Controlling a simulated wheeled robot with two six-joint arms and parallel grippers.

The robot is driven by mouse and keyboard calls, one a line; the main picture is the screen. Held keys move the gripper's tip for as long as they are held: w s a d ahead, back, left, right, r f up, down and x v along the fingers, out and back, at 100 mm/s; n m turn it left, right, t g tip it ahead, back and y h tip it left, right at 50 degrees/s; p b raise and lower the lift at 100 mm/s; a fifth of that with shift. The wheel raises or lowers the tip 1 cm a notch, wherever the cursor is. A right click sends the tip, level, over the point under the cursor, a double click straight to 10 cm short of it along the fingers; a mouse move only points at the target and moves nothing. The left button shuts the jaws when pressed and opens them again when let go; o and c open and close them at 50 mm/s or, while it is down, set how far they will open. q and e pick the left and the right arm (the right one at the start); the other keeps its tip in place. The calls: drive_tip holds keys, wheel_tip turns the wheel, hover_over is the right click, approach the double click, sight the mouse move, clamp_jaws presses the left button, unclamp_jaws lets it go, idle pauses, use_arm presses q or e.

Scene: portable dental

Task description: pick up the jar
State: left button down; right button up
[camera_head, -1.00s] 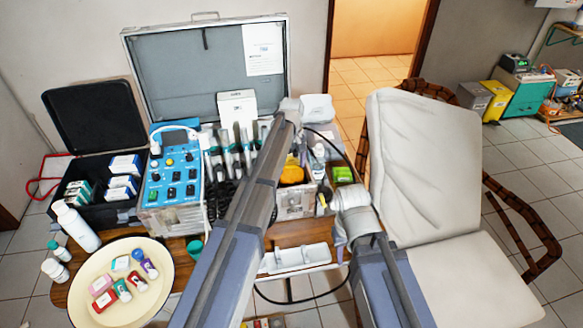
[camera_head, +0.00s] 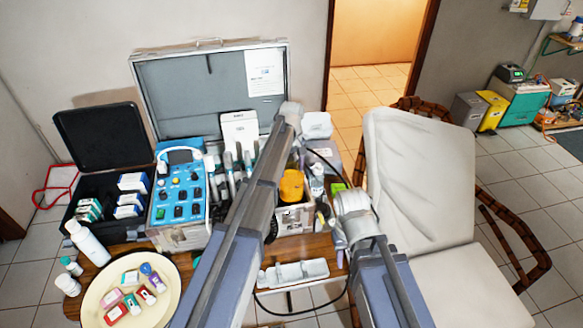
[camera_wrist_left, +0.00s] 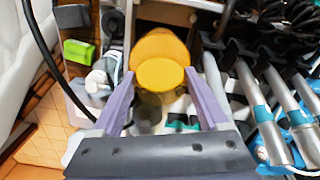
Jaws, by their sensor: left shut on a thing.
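The jar, orange-yellow, shows in the head view (camera_head: 291,186) just right of my left arm, over the open case. In the left wrist view the jar (camera_wrist_left: 158,46) stands between the two purple fingers of my left gripper (camera_wrist_left: 160,78), which is shut on it. My right arm ends at a light grey wrist to the right of the jar.
Dental handpieces (camera_wrist_left: 268,120) stand close beside the jar. A blue control unit (camera_head: 180,190) is at left. A cream bowl (camera_head: 98,308) holds small bottles. A white tray (camera_head: 293,274) lies at the front. A green box (camera_wrist_left: 79,51) and a padded chair (camera_head: 415,170) are at the right.

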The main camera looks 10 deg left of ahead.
wheel_tip(320, 180, up, 10)
drive_tip(key=p, duration=0.8)
drive_tip(key=shift+f+p, duration=0.15)
drive_tip(key=shift+p, duration=0.25)
drive_tip(key=shift+s, duration=0.1)
